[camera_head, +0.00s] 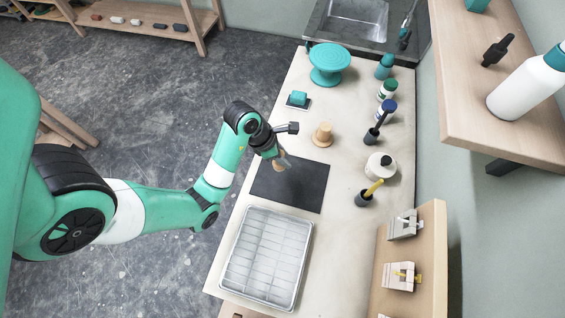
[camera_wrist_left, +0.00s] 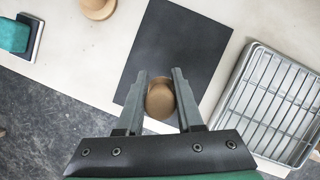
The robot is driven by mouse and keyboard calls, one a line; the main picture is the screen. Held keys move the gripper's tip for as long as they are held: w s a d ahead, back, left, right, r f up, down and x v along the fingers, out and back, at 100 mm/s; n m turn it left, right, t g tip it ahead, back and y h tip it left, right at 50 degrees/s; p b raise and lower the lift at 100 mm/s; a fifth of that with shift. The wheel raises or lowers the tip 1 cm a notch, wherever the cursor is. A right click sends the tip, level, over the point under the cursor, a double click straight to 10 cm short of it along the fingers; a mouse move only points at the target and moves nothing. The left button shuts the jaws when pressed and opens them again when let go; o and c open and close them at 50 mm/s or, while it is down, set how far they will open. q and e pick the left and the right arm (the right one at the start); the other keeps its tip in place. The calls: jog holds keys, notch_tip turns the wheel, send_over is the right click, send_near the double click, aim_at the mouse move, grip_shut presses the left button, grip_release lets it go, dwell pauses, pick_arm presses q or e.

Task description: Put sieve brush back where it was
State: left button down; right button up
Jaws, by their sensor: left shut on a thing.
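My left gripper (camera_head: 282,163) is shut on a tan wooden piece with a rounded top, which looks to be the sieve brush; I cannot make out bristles. In the left wrist view, the wooden piece (camera_wrist_left: 160,99) sits between the two fingers of the left gripper (camera_wrist_left: 161,82). It is over the dark rectangular mat (camera_head: 303,190), near its far edge in the head view. I cannot tell whether it touches the mat, which also shows in the wrist view (camera_wrist_left: 180,45). My right gripper is not in view.
A metal tray with a rack (camera_head: 233,285) lies near the mat. A wooden knob-like piece (camera_head: 322,136), a teal turntable (camera_head: 329,60) and a teal block on a small base (camera_head: 298,98) stand beyond. Bottles and a yellow-handled brush in a cup (camera_head: 363,199) line the right side.

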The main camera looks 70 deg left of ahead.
pick_arm(q)
notch_tip(320, 180, down, 3)
jog(key=shift+r+b, duration=0.2)
jog(key=shift+b, duration=0.6)
jog(key=shift+f, duration=2.4)
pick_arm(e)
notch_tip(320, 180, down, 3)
pick_arm(q)
jog(key=shift+f+b, duration=0.2)
jog(key=shift+b, duration=0.2)
jog(key=c, duration=0.5)
grip_release()
jog(key=shift+r, duration=0.1)
jog(key=shift+c, duration=0.2)
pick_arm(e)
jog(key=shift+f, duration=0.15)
pick_arm(q)
jog(key=shift+r, duration=0.1)
